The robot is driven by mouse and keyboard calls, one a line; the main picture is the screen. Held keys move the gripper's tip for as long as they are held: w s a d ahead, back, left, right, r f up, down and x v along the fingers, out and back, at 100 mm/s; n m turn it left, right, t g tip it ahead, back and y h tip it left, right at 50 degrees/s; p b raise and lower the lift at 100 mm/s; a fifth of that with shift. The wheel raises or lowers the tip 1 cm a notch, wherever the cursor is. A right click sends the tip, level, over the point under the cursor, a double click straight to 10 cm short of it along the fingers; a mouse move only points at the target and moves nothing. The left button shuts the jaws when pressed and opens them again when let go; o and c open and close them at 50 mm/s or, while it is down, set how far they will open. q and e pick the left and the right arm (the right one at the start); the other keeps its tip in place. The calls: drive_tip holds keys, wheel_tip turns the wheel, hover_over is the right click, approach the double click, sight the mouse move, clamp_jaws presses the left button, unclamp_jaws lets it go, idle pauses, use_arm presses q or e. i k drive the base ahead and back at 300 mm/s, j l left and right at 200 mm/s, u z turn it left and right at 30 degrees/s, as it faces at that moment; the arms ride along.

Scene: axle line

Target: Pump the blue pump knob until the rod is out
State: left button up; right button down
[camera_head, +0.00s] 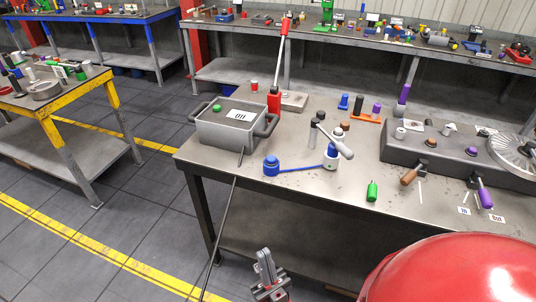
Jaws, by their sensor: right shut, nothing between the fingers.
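A blue knob (271,166) with a round top stands near the front left of the grey workbench (330,195). A blue bar joins it to a white and blue piece (331,158) on its right, beside a grey lever with a light handle. I cannot tell which rod is meant; a thin dark line (228,215) runs from the bench edge towards the floor. My left gripper is not in view.
A grey bin (232,128) with handles and a red upright lever (282,55) stand behind the knob. A green cylinder (372,191) is to the right. A grey block (455,158) with purple and brown handles fills the right side. Bench surface around the green cylinder is mostly clear.

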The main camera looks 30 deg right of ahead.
sight(270, 159)
drive_tip(key=z, duration=1.3)
